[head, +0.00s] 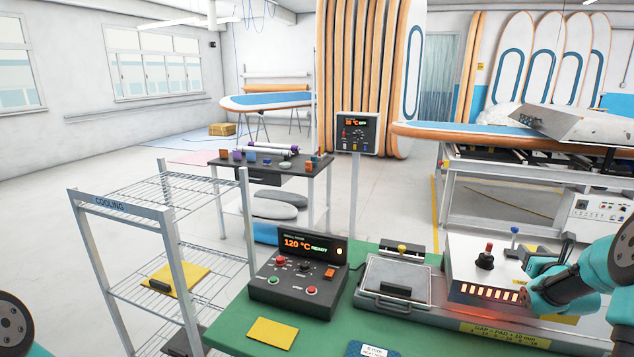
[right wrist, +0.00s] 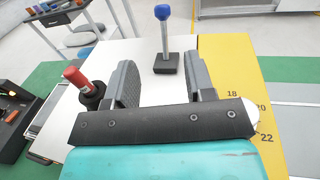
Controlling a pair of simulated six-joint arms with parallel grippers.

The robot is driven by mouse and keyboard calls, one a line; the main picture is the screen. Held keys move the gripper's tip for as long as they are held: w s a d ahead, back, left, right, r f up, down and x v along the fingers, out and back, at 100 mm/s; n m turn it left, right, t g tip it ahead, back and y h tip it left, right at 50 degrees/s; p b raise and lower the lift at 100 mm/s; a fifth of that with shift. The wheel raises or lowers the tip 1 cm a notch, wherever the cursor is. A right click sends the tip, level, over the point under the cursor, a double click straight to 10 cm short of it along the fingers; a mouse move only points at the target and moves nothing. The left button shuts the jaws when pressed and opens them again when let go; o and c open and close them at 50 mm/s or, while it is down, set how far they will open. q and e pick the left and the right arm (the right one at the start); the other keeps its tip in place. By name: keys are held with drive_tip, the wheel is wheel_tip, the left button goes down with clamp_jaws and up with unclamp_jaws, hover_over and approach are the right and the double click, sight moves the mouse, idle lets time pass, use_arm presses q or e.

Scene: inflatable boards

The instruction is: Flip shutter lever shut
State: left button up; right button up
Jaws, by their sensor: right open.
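A white box (head: 470,258) with a glowing orange slotted front stands at the right of the green bench. On its top is an upright lever with a blue knob (head: 514,230), which also shows in the right wrist view (right wrist: 162,12) on a black base. A red-knobbed lever (head: 488,248) stands on the box nearer its left side. Which one is the shutter lever is not labelled. My right gripper (head: 532,272) is open and empty over the box. In the right wrist view its fingers (right wrist: 161,68) point towards the blue-knobbed lever, which appears between their tips, apparently untouched. The red knob (right wrist: 75,77) lies outside the left finger.
A control box reading 120 °C READY (head: 297,275) and a closed-looking metal press (head: 395,280) stand left of the white box. A yellow pad (head: 273,332) lies on the bench. A wire cooling rack (head: 165,190) stands further left. A yellow scale strip (right wrist: 240,85) runs right of the box.

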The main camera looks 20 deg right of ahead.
approach(514, 234)
drive_tip(key=x, duration=0.9)
drive_tip(key=shift+w+d+r, duration=0.1)
drive_tip(key=shift+w+r, duration=0.05)
drive_tip(key=shift+w, duration=0.2)
drive_tip(key=shift+w+d, duration=0.15)
drive_tip(key=shift+w, duration=0.15)
drive_tip(key=shift+w+d+f+m+g+y, duration=0.15)
drive_tip(key=shift+w+d+f+g+y, duration=0.15)
drive_tip(key=shift+g+y, duration=0.35)
drive_tip(key=shift+w+d+f+m+g+y, duration=0.15)
drive_tip(key=shift+w+d+f+g+y, duration=0.15)
drive_tip(key=shift+g, duration=0.65)
drive_tip(key=v, duration=0.4)
drive_tip(key=r+v, duration=0.1)
drive_tip(key=v, duration=0.1)
drive_tip(key=shift+s+d+r, duration=0.2)
drive_tip(key=shift+s+d, duration=0.05)
drive_tip(key=v, duration=0.7)
drive_tip(key=f+v, duration=0.1)
drive_tip(key=v, duration=0.2)
drive_tip(key=shift+s+a+r, duration=0.15)
drive_tip(key=shift+s+a, duration=0.2)
drive_tip(key=shift+a, duration=0.2)
